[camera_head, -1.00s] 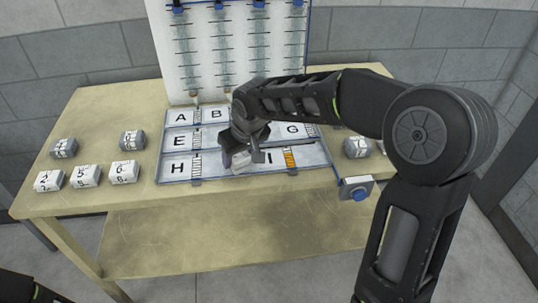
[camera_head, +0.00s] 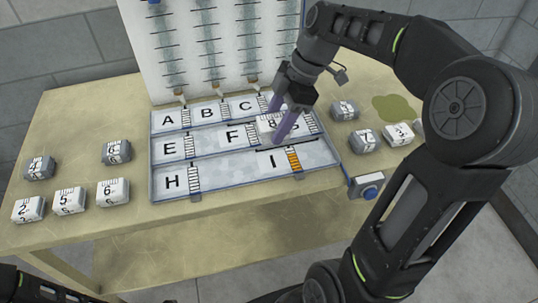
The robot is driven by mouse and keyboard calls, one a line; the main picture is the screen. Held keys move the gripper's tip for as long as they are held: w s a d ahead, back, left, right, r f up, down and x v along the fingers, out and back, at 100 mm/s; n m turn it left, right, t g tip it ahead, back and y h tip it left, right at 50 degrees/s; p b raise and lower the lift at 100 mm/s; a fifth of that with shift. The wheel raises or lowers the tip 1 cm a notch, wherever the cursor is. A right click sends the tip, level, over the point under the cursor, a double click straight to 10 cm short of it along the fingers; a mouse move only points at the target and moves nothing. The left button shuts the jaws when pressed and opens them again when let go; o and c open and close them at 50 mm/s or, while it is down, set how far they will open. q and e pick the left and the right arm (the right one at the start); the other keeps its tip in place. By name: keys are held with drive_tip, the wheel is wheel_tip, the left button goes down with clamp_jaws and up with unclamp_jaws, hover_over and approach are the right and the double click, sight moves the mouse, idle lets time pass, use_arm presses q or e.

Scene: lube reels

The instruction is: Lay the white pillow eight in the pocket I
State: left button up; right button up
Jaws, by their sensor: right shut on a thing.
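My right gripper (camera_head: 283,118) is shut on the white pillow eight (camera_head: 268,128), whose printed 8 faces up between the purple fingers. The pillow is over the right part of the labelled tray (camera_head: 225,190), beside the letter F, and partly hides the pocket marked G. I cannot tell its exact height above the tray. The pocket I (camera_head: 272,161) is in the front row, with its letter left of an orange striped strip (camera_head: 294,160). No pillow shows in it. My left gripper is out of view; only a dark piece of my left arm shows at the bottom left.
White pillows five (camera_head: 69,201) and six (camera_head: 113,192) and grey pillows (camera_head: 117,152) lie left of the tray. More pillows, including a grey seven (camera_head: 364,141), lie right of it. A scale board (camera_head: 215,50) stands behind.

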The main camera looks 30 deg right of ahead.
hover_over(270, 162)
drive_tip(key=d, duration=0.1)
drive_tip(key=shift+s+d+f+p, duration=0.1)
drive_tip(key=shift+f+p, duration=0.1)
drive_tip(key=shift+f, duration=1.4)
drive_tip(key=shift+s+d+f+p, duration=0.1)
drive_tip(key=shift+f+p, duration=0.1)
drive_tip(key=shift+f, duration=1.4)
wheel_tip(270, 162, down, 4)
drive_tip(key=shift+r+p, duration=0.25)
drive_tip(key=shift+p, duration=0.1)
drive_tip(key=shift+f, duration=0.1)
drive_tip(key=shift+f, duration=0.1)
drive_tip(key=o, duration=1.1)
